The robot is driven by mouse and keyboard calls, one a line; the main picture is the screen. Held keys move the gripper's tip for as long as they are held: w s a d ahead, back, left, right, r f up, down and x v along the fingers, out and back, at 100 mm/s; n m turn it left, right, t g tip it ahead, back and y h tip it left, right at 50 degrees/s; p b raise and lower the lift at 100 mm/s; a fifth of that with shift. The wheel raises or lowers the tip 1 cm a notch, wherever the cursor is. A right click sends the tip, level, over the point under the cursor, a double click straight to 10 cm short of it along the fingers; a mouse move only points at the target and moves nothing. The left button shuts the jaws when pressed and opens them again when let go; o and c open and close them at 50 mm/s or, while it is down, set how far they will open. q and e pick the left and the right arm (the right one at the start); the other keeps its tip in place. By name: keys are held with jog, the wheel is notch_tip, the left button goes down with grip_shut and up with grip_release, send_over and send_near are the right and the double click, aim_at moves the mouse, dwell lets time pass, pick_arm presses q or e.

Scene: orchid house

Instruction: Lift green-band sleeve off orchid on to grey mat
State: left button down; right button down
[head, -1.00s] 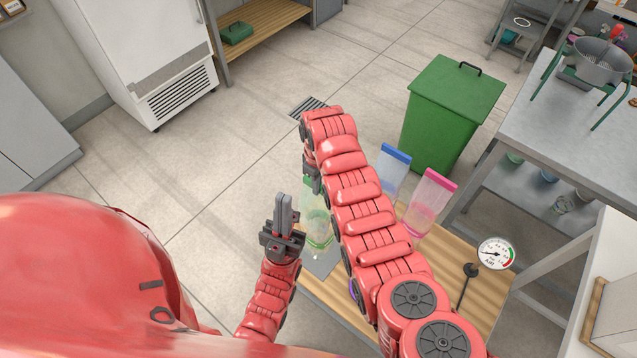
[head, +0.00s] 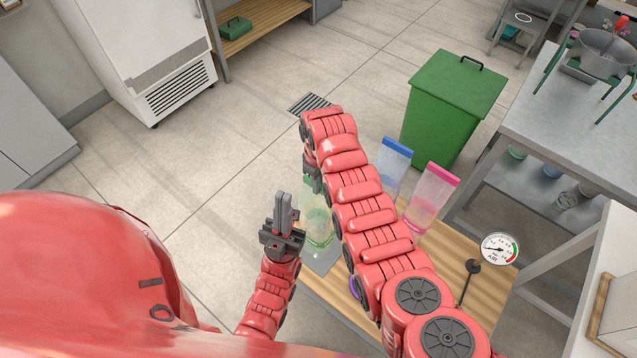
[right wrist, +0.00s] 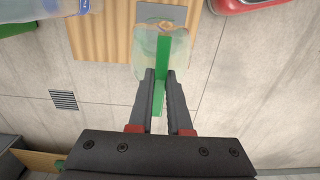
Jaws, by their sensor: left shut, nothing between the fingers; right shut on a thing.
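The clear green-band sleeve (head: 318,228) stands upright over the wooden table's far left corner, partly behind my right arm. My right gripper (right wrist: 161,73) is shut on its green band (right wrist: 163,55) in the right wrist view. In the head view my right arm mostly hides that gripper. A small brownish thing (right wrist: 165,27) shows through the sleeve; I cannot tell what it is. The grey mat (head: 322,263) lies at the sleeve's foot; I cannot tell whether they touch. My left gripper (head: 285,212) is shut and empty, pointing up, left of the sleeve. I cannot make out the orchid.
A blue-band sleeve (head: 395,165) and a pink-band sleeve (head: 432,197) stand on the table (head: 440,285), right of my right arm. A dial gauge (head: 499,249) stands at the right. A green bin (head: 450,105) is behind. A purple edge (head: 353,287) shows beside my arm.

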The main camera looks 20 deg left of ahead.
jog(key=shift+f+b, duration=0.3)
jog(key=shift+f, duration=0.1)
dwell(0.6)
jog(key=c, duration=0.8)
grip_release()
jog(key=shift+o, duration=0.2)
jog(key=o, duration=0.5)
jog(key=shift+o, duration=0.2)
